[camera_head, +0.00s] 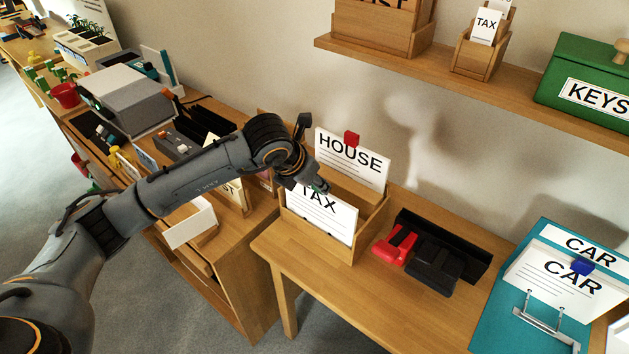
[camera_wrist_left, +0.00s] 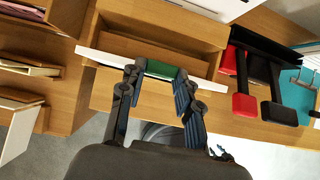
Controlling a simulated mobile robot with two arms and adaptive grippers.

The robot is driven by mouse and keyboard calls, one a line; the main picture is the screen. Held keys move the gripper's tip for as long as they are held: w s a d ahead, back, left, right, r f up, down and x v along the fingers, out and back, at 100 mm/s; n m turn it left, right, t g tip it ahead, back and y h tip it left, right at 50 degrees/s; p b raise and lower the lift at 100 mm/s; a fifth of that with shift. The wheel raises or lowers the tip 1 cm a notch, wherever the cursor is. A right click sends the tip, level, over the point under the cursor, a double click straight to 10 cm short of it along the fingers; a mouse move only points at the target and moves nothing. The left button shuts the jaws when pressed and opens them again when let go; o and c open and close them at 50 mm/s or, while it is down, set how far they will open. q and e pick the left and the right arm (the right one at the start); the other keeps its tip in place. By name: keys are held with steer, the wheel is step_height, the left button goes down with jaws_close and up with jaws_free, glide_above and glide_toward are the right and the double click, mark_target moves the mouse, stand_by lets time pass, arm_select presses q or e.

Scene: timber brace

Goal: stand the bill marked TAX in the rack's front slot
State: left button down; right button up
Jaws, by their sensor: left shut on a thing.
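The white bill marked TAX (camera_head: 325,217) is upright at the front of the wooden rack (camera_head: 345,252). My left gripper (camera_head: 318,187) is shut on its top edge, at a green tab (camera_wrist_left: 160,69). In the left wrist view, the bill (camera_wrist_left: 100,57) is seen nearly edge-on, over the front part of the rack (camera_wrist_left: 150,22). Its lower edge shows close to the rack's front wall; I cannot tell whether it is inside the front slot. The bill marked HOUSE (camera_head: 350,160), with a red tab, stands in the rack behind. My right gripper is not in view.
A red and black stapler-like object (camera_head: 395,245) and a black holder (camera_head: 445,250) are right of the rack. A teal clipboard (camera_head: 490,320) with a CAR bill (camera_head: 560,285) lies further right. A shelf (camera_head: 480,75) hangs above. A lower cabinet with papers is left.

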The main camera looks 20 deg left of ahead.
arm_select(q)
steer(key=shift+f+b, duration=1.35)
steer(key=shift+f, duration=0.15)
steer(key=shift+c, duration=1.9)
jaws_free()
step_height(320, 180, up, 8)
steer(key=p, duration=0.4)
glide_above(318, 194)
steer(key=s, duration=0.1)
steer(key=shift+a, duration=0.25)
